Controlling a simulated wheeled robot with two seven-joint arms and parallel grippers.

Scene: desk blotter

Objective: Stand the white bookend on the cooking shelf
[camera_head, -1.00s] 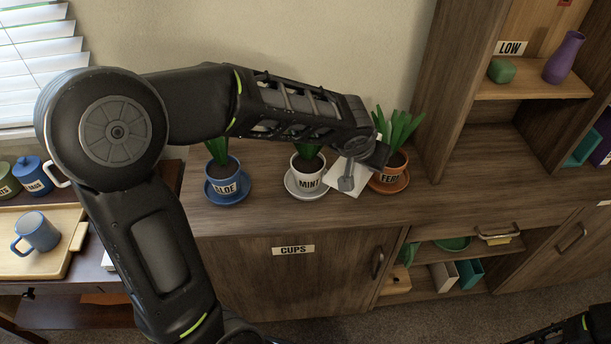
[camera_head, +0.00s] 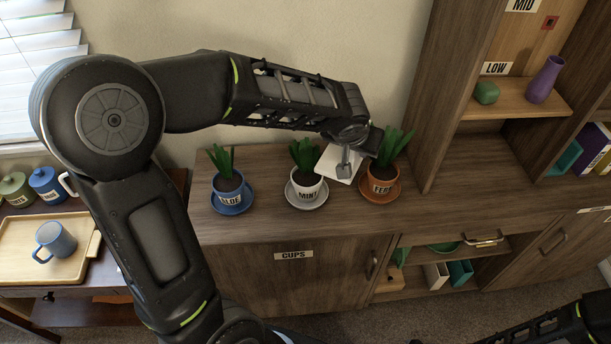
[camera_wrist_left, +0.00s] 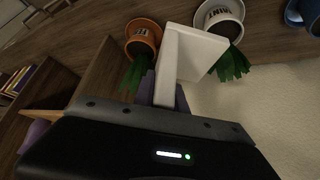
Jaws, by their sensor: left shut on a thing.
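The white bookend (camera_head: 331,164) is held in my left gripper (camera_head: 345,165), above the counter between the mint and fern pots. In the left wrist view the bookend (camera_wrist_left: 198,52) shows as a white L-shaped plate, and my left gripper (camera_wrist_left: 165,92) is shut on its edge. The bookend is tilted and partly hidden by the gripper in the head view. No label naming a cooking shelf is readable. Books (camera_head: 592,150) stand in a shelf bay at the right edge. My right arm shows at the lower right, its gripper out of view.
Aloe (camera_head: 232,184), mint (camera_head: 307,188) and fern (camera_head: 382,181) pots stand on saucers close below the held bookend. A tall wooden upright (camera_head: 428,110) lies to the right. The LOW shelf (camera_head: 520,98) holds a green object and a purple vase. The counter right of the fern is clear.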

